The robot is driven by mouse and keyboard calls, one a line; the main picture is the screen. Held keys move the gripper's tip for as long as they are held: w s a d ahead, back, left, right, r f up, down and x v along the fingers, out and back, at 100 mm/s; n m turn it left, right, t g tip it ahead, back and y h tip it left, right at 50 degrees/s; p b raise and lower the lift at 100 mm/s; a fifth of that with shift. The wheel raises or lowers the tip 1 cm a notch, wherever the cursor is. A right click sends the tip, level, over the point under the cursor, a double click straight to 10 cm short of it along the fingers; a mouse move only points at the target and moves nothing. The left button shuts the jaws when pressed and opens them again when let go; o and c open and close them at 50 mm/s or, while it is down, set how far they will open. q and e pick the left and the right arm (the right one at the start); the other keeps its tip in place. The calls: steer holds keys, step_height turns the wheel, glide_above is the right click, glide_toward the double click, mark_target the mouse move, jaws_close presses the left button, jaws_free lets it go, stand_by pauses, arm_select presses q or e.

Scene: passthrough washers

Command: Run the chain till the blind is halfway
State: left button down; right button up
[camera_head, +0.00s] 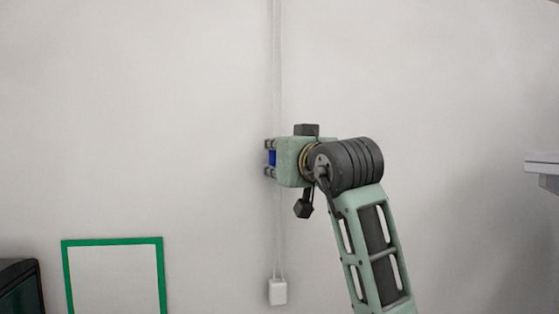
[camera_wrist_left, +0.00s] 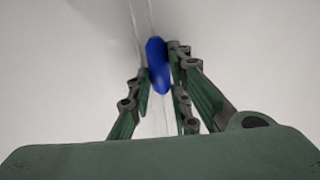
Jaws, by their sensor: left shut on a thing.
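A thin pale looped chain (camera_head: 277,70) hangs down the wall, its two strands close together, into a small white holder (camera_head: 277,291) low down. My left gripper (camera_head: 270,172) is at the chain about mid-height in the head view. In the left wrist view its fingers (camera_wrist_left: 160,88) are shut on a blue piece (camera_wrist_left: 157,62), which sits on the chain (camera_wrist_left: 149,20). The blue piece (camera_head: 272,158) also shows between the fingers in the head view. The gripper partly hides the chain there. The blind is in neither view. My right gripper is not in view.
A green-framed white panel (camera_head: 112,242) is on the wall at lower left, with a dark box-like object (camera_head: 20,287) beside it. A pale ledge (camera_head: 542,165) juts in at the right edge. The wall around the chain is clear.

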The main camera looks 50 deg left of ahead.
arm_select(q)
steer(key=c, duration=2)
jaws_free()
steer(key=shift+c, duration=0.2)
steer(key=shift+o, duration=2.3)
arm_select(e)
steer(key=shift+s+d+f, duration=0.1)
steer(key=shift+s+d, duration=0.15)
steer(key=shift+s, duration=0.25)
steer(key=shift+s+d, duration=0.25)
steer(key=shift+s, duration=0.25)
arm_select(q)
steer(key=v, duration=1.2)
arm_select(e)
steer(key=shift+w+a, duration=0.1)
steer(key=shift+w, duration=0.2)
